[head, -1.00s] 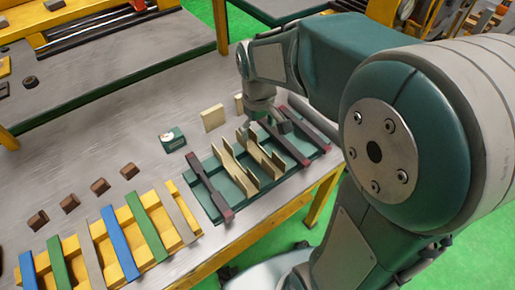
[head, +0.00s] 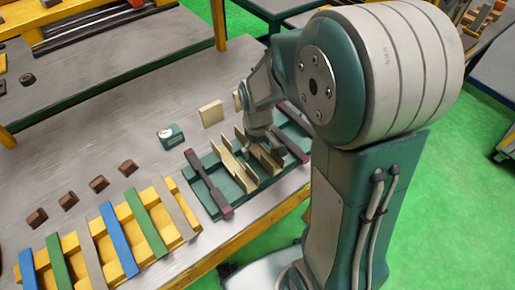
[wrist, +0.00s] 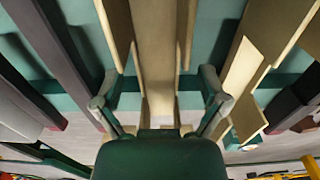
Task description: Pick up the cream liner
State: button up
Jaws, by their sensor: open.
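Cream liners stand on edge in a green fixture (head: 262,184). One liner (head: 232,160) shows in its middle, and another is partly hidden by my gripper (head: 262,145). In the wrist view, a long cream liner (wrist: 155,65) lies between the two spread fingers of my gripper (wrist: 160,103), with gaps on both sides. My gripper is open and above or around this liner; the exact height is hard to tell. Another cream liner (wrist: 245,75) is right of the fingers.
Dark bars with reddish ends (head: 207,182) cross the fixture on both sides. A cream plate (head: 211,113) and a small green box (head: 171,136) stand behind. A yellow rack (head: 125,255) with coloured strips and several brown blocks (head: 98,183) are at left.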

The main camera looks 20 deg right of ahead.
jog(key=shift+d, duration=0.15)
jog(key=c, duration=0.9)
jog(key=shift+c, duration=0.2)
